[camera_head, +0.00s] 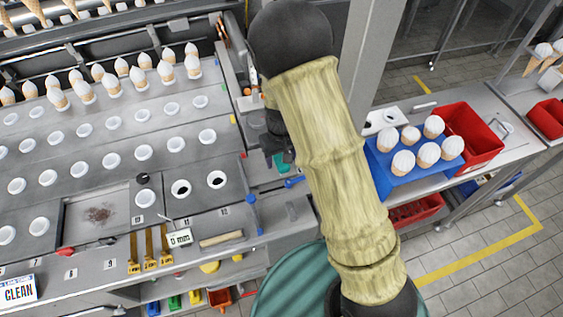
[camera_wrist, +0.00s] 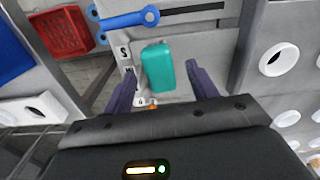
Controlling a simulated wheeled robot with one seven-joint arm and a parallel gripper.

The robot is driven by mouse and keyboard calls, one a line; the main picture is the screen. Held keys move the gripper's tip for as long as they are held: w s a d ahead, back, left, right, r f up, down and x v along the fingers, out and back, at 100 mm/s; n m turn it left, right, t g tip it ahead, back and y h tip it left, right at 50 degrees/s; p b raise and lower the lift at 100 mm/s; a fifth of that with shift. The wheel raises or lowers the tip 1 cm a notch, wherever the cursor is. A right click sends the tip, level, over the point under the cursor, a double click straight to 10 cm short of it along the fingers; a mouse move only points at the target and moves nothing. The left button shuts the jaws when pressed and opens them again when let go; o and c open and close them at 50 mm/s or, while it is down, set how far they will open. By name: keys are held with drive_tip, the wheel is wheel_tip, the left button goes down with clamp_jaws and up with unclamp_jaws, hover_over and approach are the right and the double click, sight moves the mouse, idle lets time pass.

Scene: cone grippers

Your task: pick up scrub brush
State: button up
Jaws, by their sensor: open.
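A teal, rounded block (camera_wrist: 158,67), which I take for the scrub brush, lies on the grey counter in the wrist view. The block appears beyond the fingertips; I cannot tell the exact gap. In the head view my gripper (camera_head: 284,160) is dark and partly hidden by my arm.
A blue tool (camera_wrist: 128,20) lies near the block. White cups (camera_head: 144,152) fill the counter to the left. A wooden-handled item (camera_head: 222,239) lies along the front edge. A blue tray (camera_head: 381,181) with cones and a red bin (camera_head: 485,136) stand to the right.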

drive_tip(key=shift+f, duration=1.2)
drive_tip(key=c, duration=1.1)
